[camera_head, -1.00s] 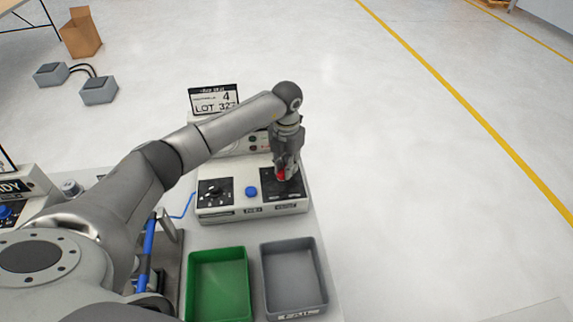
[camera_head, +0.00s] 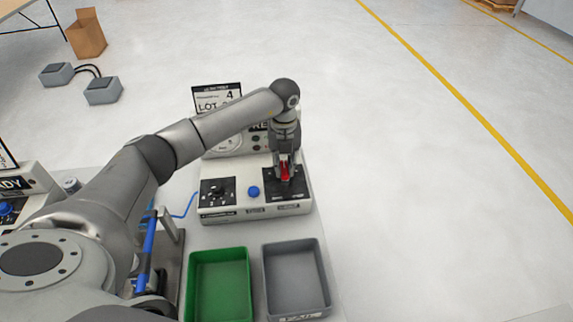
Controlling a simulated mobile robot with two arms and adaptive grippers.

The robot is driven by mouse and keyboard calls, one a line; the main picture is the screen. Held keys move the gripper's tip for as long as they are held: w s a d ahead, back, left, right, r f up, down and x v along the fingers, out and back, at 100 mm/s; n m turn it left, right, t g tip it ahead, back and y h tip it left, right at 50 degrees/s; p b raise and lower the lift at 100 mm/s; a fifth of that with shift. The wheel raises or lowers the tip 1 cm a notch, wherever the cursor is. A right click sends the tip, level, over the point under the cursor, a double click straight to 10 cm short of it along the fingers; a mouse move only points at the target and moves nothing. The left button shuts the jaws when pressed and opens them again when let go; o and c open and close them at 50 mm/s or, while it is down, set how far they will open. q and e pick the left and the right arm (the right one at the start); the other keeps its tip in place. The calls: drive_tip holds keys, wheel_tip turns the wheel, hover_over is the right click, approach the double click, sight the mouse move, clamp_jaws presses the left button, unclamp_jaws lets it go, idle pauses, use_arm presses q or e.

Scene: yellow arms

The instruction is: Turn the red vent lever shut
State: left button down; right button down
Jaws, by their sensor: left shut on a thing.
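The red vent lever (camera_head: 285,172) stands on a black plate at the right of a pale grey control box (camera_head: 232,213). My left gripper (camera_head: 286,176) comes down on it from above and is shut on it. The fingers hide part of the lever, and its exact angle is hard to read. My right gripper is not in view.
On the same box are a black knob (camera_head: 217,191) and a blue button (camera_head: 253,192). A lot sign (camera_head: 217,96) stands behind. A green bin (camera_head: 219,254) and a grey bin (camera_head: 297,250) lie in front. Open floor is on the right.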

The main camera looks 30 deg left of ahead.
use_arm(q)
drive_tip(key=n, duration=0.4)
drive_tip(key=shift+s+a+r+n, duration=0.1)
drive_tip(key=shift+s+a+n, duration=0.2)
drive_tip(key=shift+a+n, duration=0.1)
drive_tip(key=shift+s+a+n+p, duration=0.1)
drive_tip(key=shift+s+n+p, duration=0.1)
drive_tip(key=shift+n, duration=1)
drive_tip(key=shift+s+a+n+p, duration=0.1)
drive_tip(key=shift+s+n+p, duration=0.1)
drive_tip(key=shift+n, duration=1)
drive_tip(key=c, duration=1.3)
unclamp_jaws()
drive_tip(key=shift+s+d, duration=0.1)
wheel_tip(320, 180, up, 12)
